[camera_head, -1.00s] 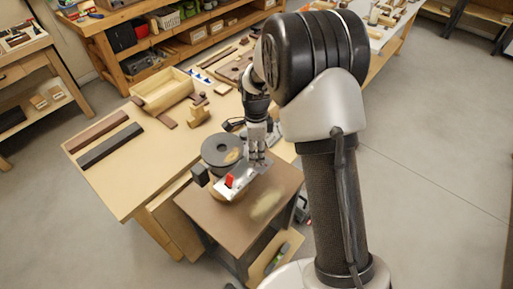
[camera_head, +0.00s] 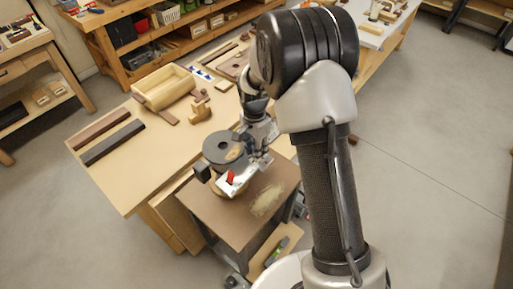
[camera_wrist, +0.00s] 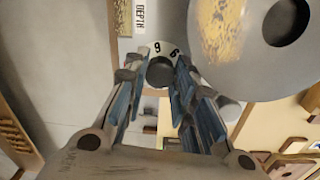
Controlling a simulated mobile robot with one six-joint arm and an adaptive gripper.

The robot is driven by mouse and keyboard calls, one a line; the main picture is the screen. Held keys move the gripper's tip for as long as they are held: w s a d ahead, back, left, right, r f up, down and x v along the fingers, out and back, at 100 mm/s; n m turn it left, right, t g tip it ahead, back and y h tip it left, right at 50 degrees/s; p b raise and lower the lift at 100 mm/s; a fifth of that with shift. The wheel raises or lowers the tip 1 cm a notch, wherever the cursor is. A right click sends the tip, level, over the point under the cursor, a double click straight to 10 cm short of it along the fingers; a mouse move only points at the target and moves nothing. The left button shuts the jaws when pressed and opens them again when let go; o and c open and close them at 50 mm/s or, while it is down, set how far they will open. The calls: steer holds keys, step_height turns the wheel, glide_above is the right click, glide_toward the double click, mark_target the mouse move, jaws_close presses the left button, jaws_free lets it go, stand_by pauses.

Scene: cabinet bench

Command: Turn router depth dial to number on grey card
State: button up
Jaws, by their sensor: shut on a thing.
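The router depth dial (camera_wrist: 158,48) shows in the wrist view as a pale ring with a dark centre; a 9 and what looks like a 6 are readable on its rim. A plate marked "DEPTH" (camera_wrist: 140,16) lies just beyond it. My gripper (camera_wrist: 160,78) is shut on the dial, with one finger on each side. In the head view my gripper (camera_head: 258,162) is low over the light plate with a red part (camera_head: 230,178), beside the dark round disc (camera_head: 222,147). The dial is too small to read there. I cannot make out a grey card.
The brown-topped stand (camera_head: 235,215) abuts the pale workbench (camera_head: 135,185). On the bench are a wooden box (camera_head: 163,90), a small wooden plane (camera_head: 200,109) and dark strips (camera_head: 112,143). A large grey disc (camera_wrist: 235,75) is close right of my fingers. Open floor lies right.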

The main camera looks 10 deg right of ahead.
stand_by(0.4)
steer(key=o, duration=1.1)
